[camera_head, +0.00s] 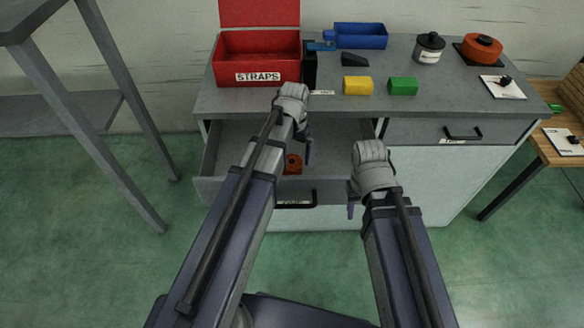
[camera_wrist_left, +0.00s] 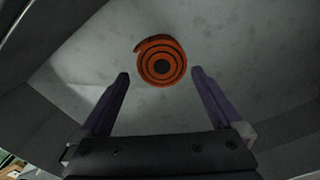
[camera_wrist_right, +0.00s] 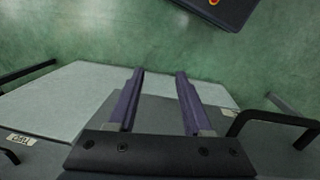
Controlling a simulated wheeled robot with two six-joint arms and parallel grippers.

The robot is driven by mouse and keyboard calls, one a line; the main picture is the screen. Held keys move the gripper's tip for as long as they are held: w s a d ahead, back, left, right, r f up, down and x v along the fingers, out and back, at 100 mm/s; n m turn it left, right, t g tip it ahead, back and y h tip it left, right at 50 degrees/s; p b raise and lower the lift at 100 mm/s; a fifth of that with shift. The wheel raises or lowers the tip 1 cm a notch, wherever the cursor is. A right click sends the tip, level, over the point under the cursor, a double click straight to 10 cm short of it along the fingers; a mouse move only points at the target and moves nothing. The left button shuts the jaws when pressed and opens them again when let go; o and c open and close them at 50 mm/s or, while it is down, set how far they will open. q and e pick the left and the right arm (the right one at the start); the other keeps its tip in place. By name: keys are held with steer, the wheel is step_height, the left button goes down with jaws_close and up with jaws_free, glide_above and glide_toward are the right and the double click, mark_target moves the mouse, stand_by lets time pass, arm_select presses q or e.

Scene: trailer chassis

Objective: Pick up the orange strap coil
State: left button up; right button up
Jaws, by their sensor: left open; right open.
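The orange strap coil (camera_head: 293,164) lies in the open left drawer, partly hidden by my left arm in the head view. In the left wrist view the coil (camera_wrist_left: 150,72) shows as a spiral with a dark centre, lying on the drawer floor just beyond the fingertips. My left gripper (camera_head: 307,155) is open and empty above the drawer; its two fingers (camera_wrist_left: 160,80) point toward the coil, apart from it. My right gripper (camera_head: 352,205) is open and empty in front of the cabinet; its fingers (camera_wrist_right: 160,75) show nothing between them.
The drawer (camera_head: 230,150) is pulled out under the grey worktop (camera_head: 250,101). On top stand a red STRAPS box (camera_head: 222,73), a blue bin (camera_head: 361,42), yellow (camera_head: 356,85) and green (camera_head: 403,86) blocks, and an orange roll (camera_head: 482,46). A grey table frame (camera_head: 110,165) is at left.

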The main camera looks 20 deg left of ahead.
mark_target(292, 162)
arm_select(q)
steer(key=f+b, duration=0.4)
steer(key=f, duration=0.1)
steer(key=shift+s+a+f+b, duration=0.1)
steer(key=shift+s+a+b, duration=0.15)
steer(key=shift+b, duration=0.15)
steer(key=c, duration=1.4)
